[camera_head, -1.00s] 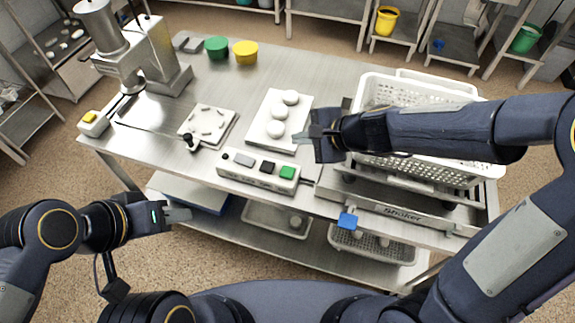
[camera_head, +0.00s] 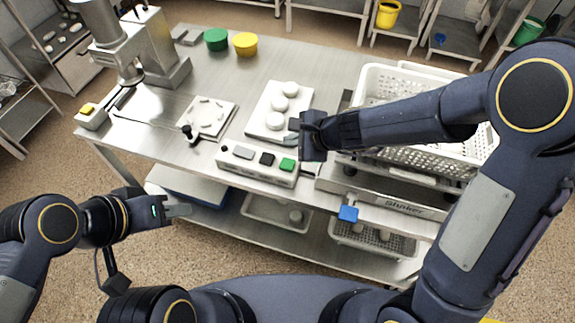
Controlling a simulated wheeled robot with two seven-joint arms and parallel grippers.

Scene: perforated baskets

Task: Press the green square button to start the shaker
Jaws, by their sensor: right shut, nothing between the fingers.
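The green square button (camera_head: 288,164) is at the right end of a white control box (camera_head: 240,173) on the metal table, beside a black and a grey button. The shaker (camera_head: 380,200), a metal platform labelled "Shaker", stands right of the box with a white perforated basket (camera_head: 378,80) on it. My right gripper (camera_head: 297,128) is shut and empty. It appears above and just behind the green button in the picture; its height over the box is hard to tell. My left gripper (camera_head: 188,203) is low in front of the table, away from the box; its fingers are small and indistinct.
A white tray with round white pieces (camera_head: 260,134) lies behind the control box. A white plate with a black knob (camera_head: 222,123) lies to its left. A blue square piece (camera_head: 348,213) sticks out at the shaker's front. Green (camera_head: 216,38) and yellow (camera_head: 246,45) tubs stand farther back.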

